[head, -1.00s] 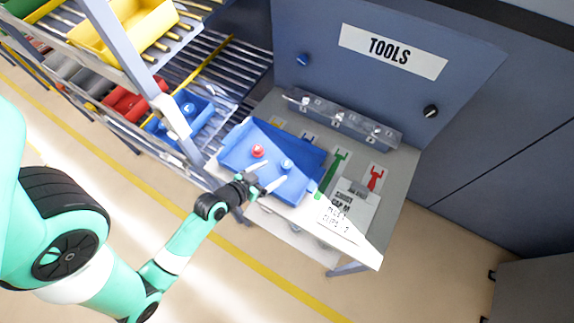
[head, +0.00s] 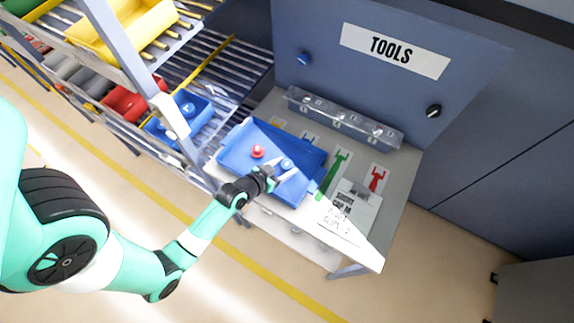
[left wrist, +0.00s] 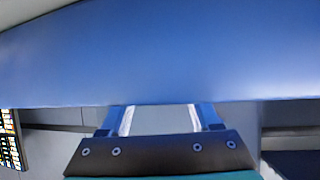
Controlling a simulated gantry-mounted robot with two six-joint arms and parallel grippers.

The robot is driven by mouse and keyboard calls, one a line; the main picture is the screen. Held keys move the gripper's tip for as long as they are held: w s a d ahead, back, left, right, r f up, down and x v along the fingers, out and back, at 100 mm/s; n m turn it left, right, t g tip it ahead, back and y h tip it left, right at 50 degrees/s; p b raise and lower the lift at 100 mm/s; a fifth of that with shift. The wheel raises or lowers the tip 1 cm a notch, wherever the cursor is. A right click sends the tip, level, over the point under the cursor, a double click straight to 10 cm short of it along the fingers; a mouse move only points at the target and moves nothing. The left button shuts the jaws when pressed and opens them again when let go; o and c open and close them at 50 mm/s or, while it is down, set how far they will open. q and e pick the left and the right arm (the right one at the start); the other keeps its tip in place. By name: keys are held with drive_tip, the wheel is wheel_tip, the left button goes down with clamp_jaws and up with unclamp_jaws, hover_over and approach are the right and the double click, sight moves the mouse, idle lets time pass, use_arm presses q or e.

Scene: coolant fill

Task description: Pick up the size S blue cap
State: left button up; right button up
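A blue cap (head: 287,164) sits in the blue tray (head: 310,158) on the table, to the right of a red cap (head: 257,152). My left gripper (head: 284,168) is over the tray's near right part, with its pale fingers apart at the blue cap. I cannot tell whether they touch it. In the left wrist view the two fingers (left wrist: 160,119) are spread with nothing seen between them, and the cap is not visible there. The cap's size mark is not readable. My right gripper is not in view.
Another blue cap (head: 188,107) lies in a blue bin (head: 203,117) on the rack at left. A clear divided holder (head: 343,120) stands behind the tray. A printed card (head: 347,212) lies on the table at right. A rack post (head: 145,75) stands left of the table.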

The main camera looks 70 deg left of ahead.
sight(284, 168)
use_arm(q)
clamp_jaws()
drive_tip(key=shift+r, duration=0.6)
drive_tip(key=r+p, duration=0.1)
drive_tip(key=r, duration=0.2)
drive_tip(key=shift+d+p, duration=0.2)
drive_tip(key=shift+p, duration=0.2)
drive_tip(key=s+d+r+p, duration=0.4)
drive_tip(key=d+r, duration=0.4)
drive_tip(key=d, duration=0.4)
drive_tip(key=shift+s+d+r, duration=0.3)
drive_tip(key=shift+s+r, duration=0.1)
drive_tip(key=shift+s, duration=0.15)
